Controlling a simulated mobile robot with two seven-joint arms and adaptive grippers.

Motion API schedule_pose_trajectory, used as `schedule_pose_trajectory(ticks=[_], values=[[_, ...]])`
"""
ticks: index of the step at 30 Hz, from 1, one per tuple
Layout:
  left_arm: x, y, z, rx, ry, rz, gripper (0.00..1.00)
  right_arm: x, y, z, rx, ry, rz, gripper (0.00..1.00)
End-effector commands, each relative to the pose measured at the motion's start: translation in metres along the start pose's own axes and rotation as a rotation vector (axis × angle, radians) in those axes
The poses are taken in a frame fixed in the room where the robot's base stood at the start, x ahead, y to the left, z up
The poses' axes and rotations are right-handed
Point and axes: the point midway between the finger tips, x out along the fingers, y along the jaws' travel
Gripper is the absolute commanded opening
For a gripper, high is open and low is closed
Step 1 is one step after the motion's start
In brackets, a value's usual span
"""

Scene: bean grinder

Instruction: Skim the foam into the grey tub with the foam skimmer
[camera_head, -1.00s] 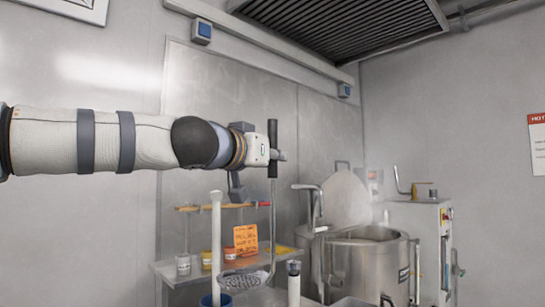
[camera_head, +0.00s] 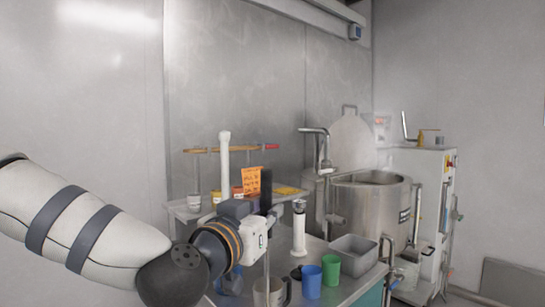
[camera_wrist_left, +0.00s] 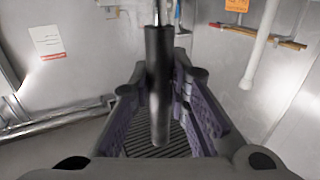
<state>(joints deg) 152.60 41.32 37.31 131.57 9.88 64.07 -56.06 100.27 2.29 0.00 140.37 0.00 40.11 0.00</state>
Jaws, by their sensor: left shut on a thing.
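My left gripper (camera_head: 268,224) is shut on the black handle of the foam skimmer (camera_head: 266,192). The handle stands upright, and the thin metal rod runs down below the gripper; the skimmer's disc is not visible. In the left wrist view the black handle (camera_wrist_left: 158,85) lies between the two fingers. The grey tub (camera_head: 355,258), an open rectangular container, sits on the bench to the right of the gripper. The large steel kettle (camera_head: 370,212) stands behind the tub, its lid (camera_head: 350,145) raised. I cannot see any foam inside it. My right gripper is out of view.
A green cup (camera_head: 331,270), a blue cup (camera_head: 311,282) and a steel jug (camera_head: 270,293) stand on the bench near the gripper. A white upright cylinder (camera_head: 299,230) stands behind them. A shelf with small pots is behind the gripper. A white cabinet (camera_head: 425,190) stands right of the kettle.

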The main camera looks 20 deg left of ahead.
Motion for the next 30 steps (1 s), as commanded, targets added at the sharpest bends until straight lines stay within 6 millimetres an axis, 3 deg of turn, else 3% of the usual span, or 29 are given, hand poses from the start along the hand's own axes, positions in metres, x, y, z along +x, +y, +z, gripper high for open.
schedule_pose_trajectory(ticks=[9,16,23,30], values=[[-0.030,0.004,0.074,0.004,-0.003,-0.039,0.00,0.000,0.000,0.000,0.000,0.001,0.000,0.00],[-0.048,0.006,0.114,0.002,-0.001,-0.061,0.00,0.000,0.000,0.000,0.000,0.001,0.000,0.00],[-0.058,0.007,0.139,0.002,0.001,-0.077,0.00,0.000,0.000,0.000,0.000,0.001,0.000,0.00],[-0.057,0.005,0.137,-0.001,0.003,-0.083,0.00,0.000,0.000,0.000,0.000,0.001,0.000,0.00]])
